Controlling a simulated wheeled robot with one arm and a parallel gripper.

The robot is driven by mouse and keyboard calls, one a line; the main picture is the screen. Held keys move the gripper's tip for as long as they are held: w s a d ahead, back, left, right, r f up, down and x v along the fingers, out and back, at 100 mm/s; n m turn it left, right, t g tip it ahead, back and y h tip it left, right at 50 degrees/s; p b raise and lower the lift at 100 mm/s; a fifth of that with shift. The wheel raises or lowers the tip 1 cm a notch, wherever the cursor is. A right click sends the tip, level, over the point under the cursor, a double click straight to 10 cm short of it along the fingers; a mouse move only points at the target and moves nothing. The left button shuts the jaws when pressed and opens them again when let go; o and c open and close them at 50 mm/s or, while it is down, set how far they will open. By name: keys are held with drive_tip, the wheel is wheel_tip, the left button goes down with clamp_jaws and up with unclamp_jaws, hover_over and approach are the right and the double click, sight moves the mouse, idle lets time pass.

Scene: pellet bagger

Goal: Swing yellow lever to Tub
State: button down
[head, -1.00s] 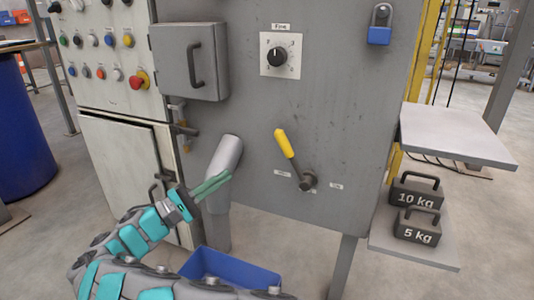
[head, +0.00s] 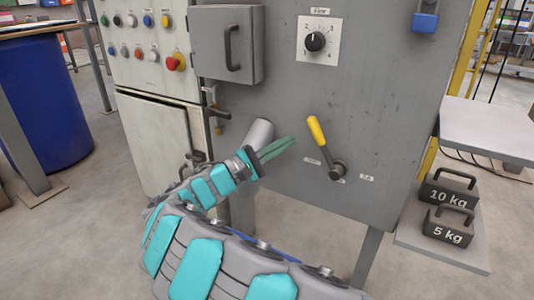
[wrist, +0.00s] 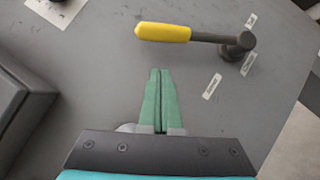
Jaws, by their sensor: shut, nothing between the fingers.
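The yellow lever (head: 318,133) is on the grey machine panel, its yellow grip up and to the left of its dark pivot (head: 338,169). In the wrist view the yellow grip (wrist: 163,32) lies across the top, with the pivot to its right. Small white labels (head: 367,177) sit around the pivot; their words are too small to read. My gripper (head: 292,140) has green fingers, closed together and empty. It is left of the lever, apart from it. In the wrist view the fingertips (wrist: 160,72) point toward the yellow grip with a gap between.
A grey spout (head: 260,133) is behind my gripper. A blue tub is mostly hidden behind my arm. A grey box with a handle (head: 228,45) juts out at upper left. A knob (head: 315,41) is above the lever. Weights (head: 449,192) stand on a low shelf at right.

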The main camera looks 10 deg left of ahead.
sight(315, 132)
drive_tip(key=shift+s+d+r, duration=0.15)
drive_tip(key=shift+d+r, duration=0.35)
drive_tip(key=shift+d, duration=0.4)
drive_tip(key=shift+s+d+r, duration=0.1)
drive_tip(key=shift+d+r, duration=0.4)
drive_tip(key=shift+d, duration=0.35)
drive_tip(key=shift+s+d+r+m+g, duration=0.1)
drive_tip(key=shift+d+r+m+g, duration=0.2)
drive_tip(key=shift+m, duration=0.2)
drive_tip(key=shift+b, duration=0.35)
drive_tip(key=shift+s+d+r+m+g+y+b, duration=0.2)
drive_tip(key=shift+d+r+m+g+b, duration=0.15)
drive_tip(key=shift+d+m, duration=0.15)
drive_tip(key=shift+s+d+r+m+g+y+b, duration=0.15)
drive_tip(key=shift+d+r+m+g+b, duration=0.15)
drive_tip(key=shift+d+m, duration=0.15)
drive_tip(key=shift+s+d+r+m+g+y+b, duration=0.35)
drive_tip(key=shift+s+d+m+y+b, duration=0.35)
drive_tip(key=shift+d+m+b, duration=0.75)
drive_tip(key=shift+s+d+r+m+g+y+b, duration=0.35)
drive_tip(key=shift+d+m+y+b, duration=0.55)
drive_tip(key=shift+d, duration=0.9)
drive_tip(key=shift+s+d+r+m+g+y+b, duration=0.2)
drive_tip(key=shift+s+d+m+g+y+b, duration=0.25)
drive_tip(key=shift+s+d+m+y+b, duration=0.8)
drive_tip(key=shift+w+d+h, duration=0.3)
drive_tip(key=shift+w+d, duration=0.15)
drive_tip(key=shift+p, duration=0.3)
